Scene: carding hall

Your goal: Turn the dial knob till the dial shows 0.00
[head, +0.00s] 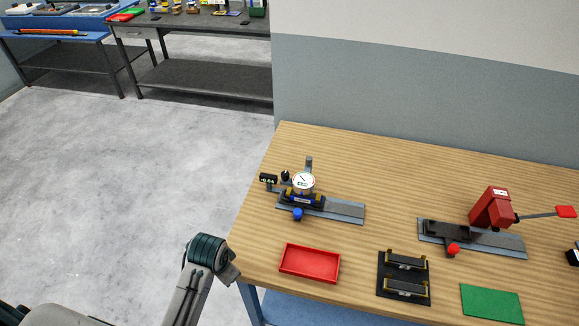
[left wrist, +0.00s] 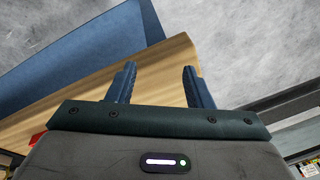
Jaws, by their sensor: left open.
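The dial gauge (head: 303,181) has a round white face and stands on a grey metal fixture (head: 345,211) on the wooden table. A small black readout (head: 268,179) beside it shows green digits that look like -0.64, too small to be sure. A black knob (head: 285,175) sits between readout and dial, and a blue knob (head: 297,214) is on the fixture's front. I cannot tell which is the dial knob. My left gripper is at the table's left edge, apart from the fixture; in the left wrist view its fingers (left wrist: 160,85) are open and empty. My right gripper is out of view.
A red tray (head: 310,276), a black holder (head: 404,290) and a green mat (head: 491,304) lie along the table's front. A red-handled press (head: 491,208) stands at right. A grey wall (head: 420,110) is behind. The floor (head: 130,170) at left is clear.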

